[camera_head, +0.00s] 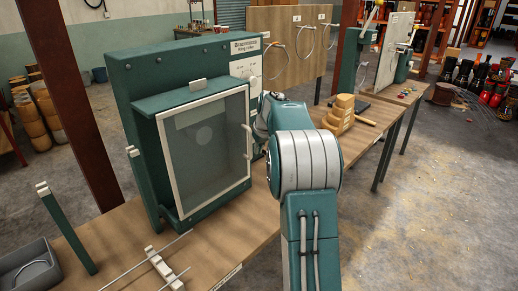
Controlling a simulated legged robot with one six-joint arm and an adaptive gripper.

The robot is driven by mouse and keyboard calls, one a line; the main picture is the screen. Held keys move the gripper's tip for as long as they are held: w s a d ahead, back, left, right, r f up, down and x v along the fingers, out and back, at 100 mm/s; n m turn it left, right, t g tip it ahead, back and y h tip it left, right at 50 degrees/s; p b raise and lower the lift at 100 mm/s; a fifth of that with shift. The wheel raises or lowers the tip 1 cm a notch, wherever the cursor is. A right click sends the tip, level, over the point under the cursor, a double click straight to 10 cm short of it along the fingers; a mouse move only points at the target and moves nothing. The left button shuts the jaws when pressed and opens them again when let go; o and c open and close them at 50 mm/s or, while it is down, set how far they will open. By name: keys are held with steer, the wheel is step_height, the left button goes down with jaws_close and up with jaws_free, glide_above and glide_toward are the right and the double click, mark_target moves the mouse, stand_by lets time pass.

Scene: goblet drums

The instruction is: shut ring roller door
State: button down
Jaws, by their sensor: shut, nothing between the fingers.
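The ring roller is a green upright machine (121,80) on the wooden bench, with a sign at its top right. Its door (205,138) is a pale-framed, see-through panel on the front of a green box. The door lies against or very near the box front; I cannot tell whether a small gap remains. A pale handle (247,140) is on the door's right edge. My arm rises at the centre and bends toward the machine's right side, just right of the handle. My gripper is hidden behind my arm links.
The bench top (235,235) is bare in front of the machine. A rod fixture (163,268) and a grey tray (30,268) lie at lower left, near a green post (66,229). Wooden blocks (340,113) and a mallet stand behind my arm. Open floor lies right.

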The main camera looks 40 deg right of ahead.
steer(key=s+v, duration=0.1)
steer(key=v, duration=0.9)
steer(key=shift+d, duration=0.25)
steer(key=shift+f, duration=0.1)
steer(key=s+a+r, duration=0.2)
steer(key=s+a, duration=0.4)
steer(key=a, duration=0.4)
steer(key=s+a+r, duration=0.2)
steer(key=s+a, duration=0.4)
steer(key=a, duration=0.4)
steer(key=s+a+f, duration=0.4)
steer(key=s+a, duration=0.1)
steer(key=s, duration=0.4)
steer(key=s+a+f+n+t, duration=0.1)
steer(key=s+a+f, duration=0.3)
steer(key=s, duration=0.5)
steer(key=shift+a+f, duration=0.35)
steer(key=shift+a, duration=0.55)
